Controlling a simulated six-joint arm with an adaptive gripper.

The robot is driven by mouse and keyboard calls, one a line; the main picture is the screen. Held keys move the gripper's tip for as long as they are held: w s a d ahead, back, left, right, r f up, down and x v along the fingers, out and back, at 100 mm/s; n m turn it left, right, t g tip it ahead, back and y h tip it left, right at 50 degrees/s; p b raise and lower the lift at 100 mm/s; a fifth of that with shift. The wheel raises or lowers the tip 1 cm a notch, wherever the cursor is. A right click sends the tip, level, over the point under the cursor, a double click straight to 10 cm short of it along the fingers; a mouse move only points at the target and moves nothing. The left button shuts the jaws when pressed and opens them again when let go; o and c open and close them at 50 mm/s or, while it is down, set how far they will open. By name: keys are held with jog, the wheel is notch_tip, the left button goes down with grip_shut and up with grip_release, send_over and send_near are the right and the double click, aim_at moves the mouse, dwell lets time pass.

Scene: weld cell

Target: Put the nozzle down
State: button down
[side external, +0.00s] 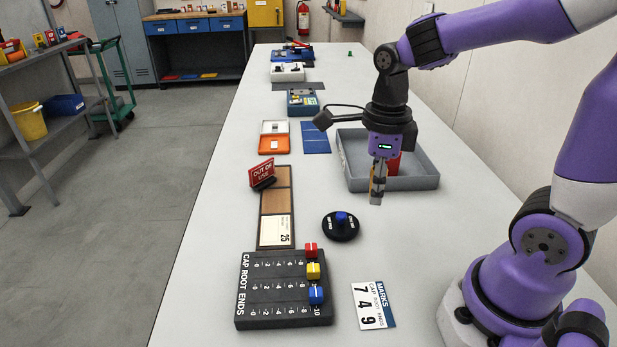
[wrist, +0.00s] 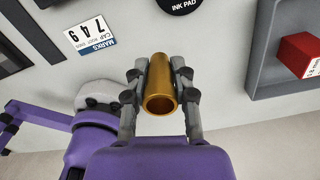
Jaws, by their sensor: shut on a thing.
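The nozzle (wrist: 160,85) is a brass-coloured hollow tube in the wrist view, its open end facing the camera. My gripper (wrist: 160,80) is shut on it, one finger on each side. In the side external view my gripper (side external: 377,190) points down above the table, in front of the grey tray's near left corner. The nozzle (side external: 373,183) shows there only as a thin brass strip, mostly hidden by the fingers. It appears held above the table surface.
The grey tray (side external: 408,184) holds a red block (wrist: 302,54). A black ink pad (side external: 341,232) with a blue knob, a slider board (side external: 262,300), a marks card (side external: 372,305) and a red sign (side external: 262,171) stand nearby. Table right of the ink pad is clear.

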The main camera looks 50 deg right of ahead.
jog(key=n, duration=0.1)
jog(key=r+n, duration=0.1)
jog(key=shift+w+a+n, duration=0.3)
jog(key=shift+a, duration=0.1)
jog(key=w+a+r+n, duration=0.1)
jog(key=w+r+n, duration=0.1)
jog(key=n, duration=1.1)
jog(key=w+a+r+n, duration=0.1)
jog(key=w+r+n, duration=0.2)
jog(key=n, duration=1.1)
jog(key=shift+r, duration=0.35)
jog(key=shift+a, duration=0.1)
jog(key=s+f+m, duration=0.1)
jog(key=f+m, duration=0.1)
jog(key=m, duration=0.6)
jog(key=s+d+f+m, duration=0.1)
jog(key=s+m, duration=0.1)
jog(key=m, duration=0.7)
jog(key=s+d+f+m, duration=0.1)
jog(key=s+f+m, duration=0.1)
jog(key=m, duration=0.7)
jog(key=shift+d+f, duration=0.15)
jog(key=shift+f, duration=0.2)
jog(key=m, duration=0.3)
jog(key=shift+s+d+f+m, duration=0.1)
jog(key=shift+s+f+m, duration=0.25)
jog(key=shift+m, duration=0.05)
